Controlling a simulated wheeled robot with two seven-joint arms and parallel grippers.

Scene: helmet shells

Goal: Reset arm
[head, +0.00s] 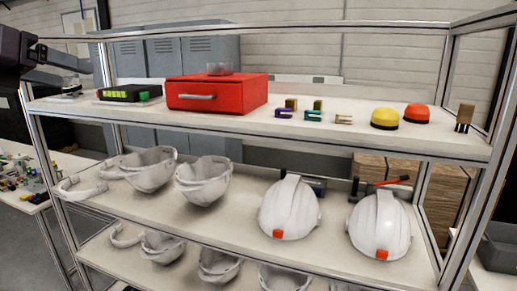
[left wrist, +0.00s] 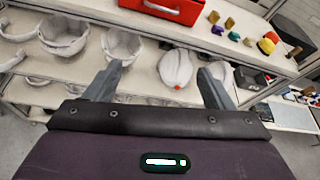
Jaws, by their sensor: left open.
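My left gripper (head: 70,65) is at the upper left of the head view, by the left end of the shelf rack's top shelf. In the left wrist view the gripper (left wrist: 160,70) has its two grey fingers wide apart with nothing between them. Beyond the fingers, white helmet shells (left wrist: 175,69) stand on the middle shelf, clear of the gripper. My right gripper is in neither view.
The rack's top shelf (head: 300,128) bears a red drawer box (head: 218,94), a black device (head: 128,93), small coloured clips (head: 313,116), and yellow (head: 385,118) and orange (head: 417,113) domes. White helmets (head: 290,207) fill the shelves below. A metal post (head: 105,62) stands near my left gripper.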

